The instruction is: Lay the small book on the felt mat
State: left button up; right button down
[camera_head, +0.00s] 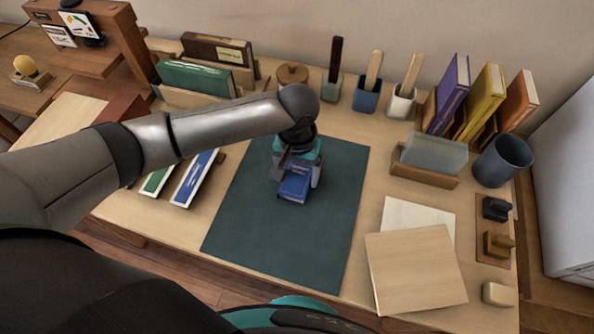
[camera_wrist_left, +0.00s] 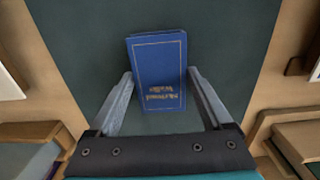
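The small blue book (camera_head: 294,184) is over the dark green felt mat (camera_head: 290,235), near its upper middle, cover up. I cannot tell whether it touches the mat or is just above it. My left gripper (camera_head: 298,174) points down at it from above. The mat also shows there around the book (camera_wrist_left: 90,40). My right gripper is not in view.
Boards (camera_head: 415,270) lie to the right, near a grey cup (camera_head: 503,160) and upright books (camera_head: 482,100). Several holders stand behind, including a blue one (camera_head: 366,98). The mat's lower part is clear.

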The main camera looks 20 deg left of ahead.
pick_arm(q)
jog(key=shift+o, duration=1)
jog(key=shift+r, duration=0.15)
notch_tip(320, 180, up, 12)
jog(key=p, duration=0.3)
jog(key=shift+p, duration=0.4)
